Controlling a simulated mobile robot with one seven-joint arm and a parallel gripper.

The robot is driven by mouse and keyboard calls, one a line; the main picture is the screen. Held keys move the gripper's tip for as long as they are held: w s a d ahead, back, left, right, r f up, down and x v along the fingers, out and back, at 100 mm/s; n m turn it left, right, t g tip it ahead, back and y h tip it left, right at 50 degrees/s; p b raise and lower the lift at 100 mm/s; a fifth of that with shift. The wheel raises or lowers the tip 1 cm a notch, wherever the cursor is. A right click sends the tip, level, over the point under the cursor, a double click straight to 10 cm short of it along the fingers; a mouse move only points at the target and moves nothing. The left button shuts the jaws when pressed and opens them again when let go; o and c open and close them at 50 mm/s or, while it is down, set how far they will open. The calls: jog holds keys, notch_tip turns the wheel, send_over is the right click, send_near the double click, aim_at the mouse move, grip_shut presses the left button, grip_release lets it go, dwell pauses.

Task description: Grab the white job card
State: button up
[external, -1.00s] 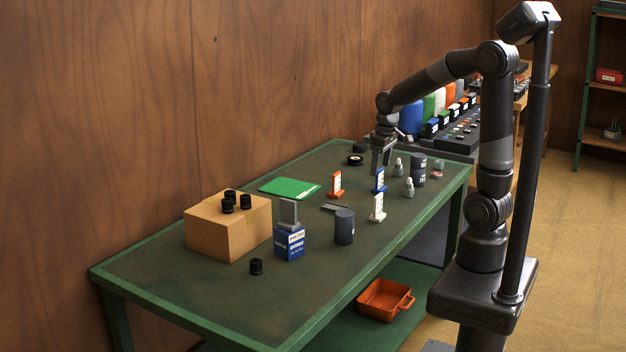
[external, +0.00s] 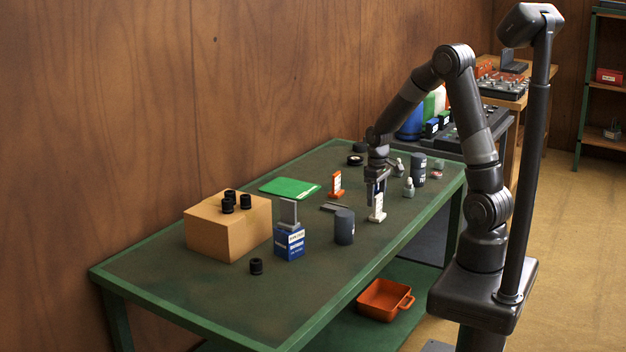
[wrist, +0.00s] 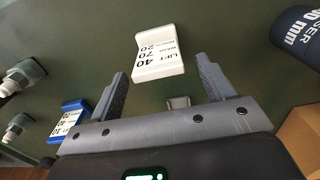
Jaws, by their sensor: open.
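The white job card (external: 377,208) stands upright on the green table (external: 330,285), near its front edge. In the wrist view the white card (wrist: 158,53) shows black print and lies just beyond the fingertips, roughly between their lines. My gripper (external: 376,197) is right at the card in the external view, pointing down, and partly covers its upper part. In the wrist view my gripper (wrist: 163,75) has its two fingers spread apart with no object between them. Whether a finger touches the card cannot be told.
A blue card (wrist: 68,120) stands close by on the left in the wrist view. An orange card (external: 336,185), a dark cylinder (external: 344,227) and small grey-capped bottles (external: 409,188) stand around. A cardboard box (external: 226,235) is farther left.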

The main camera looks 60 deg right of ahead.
aim_at(378, 205)
jog(key=f, duration=0.4)
jog(key=shift+s+f, duration=0.25)
jog(key=shift+s, duration=0.15)
jog(key=c, duration=1.1)
jog(key=shift+o, duration=0.2)
jog(key=shift+r, duration=0.1)
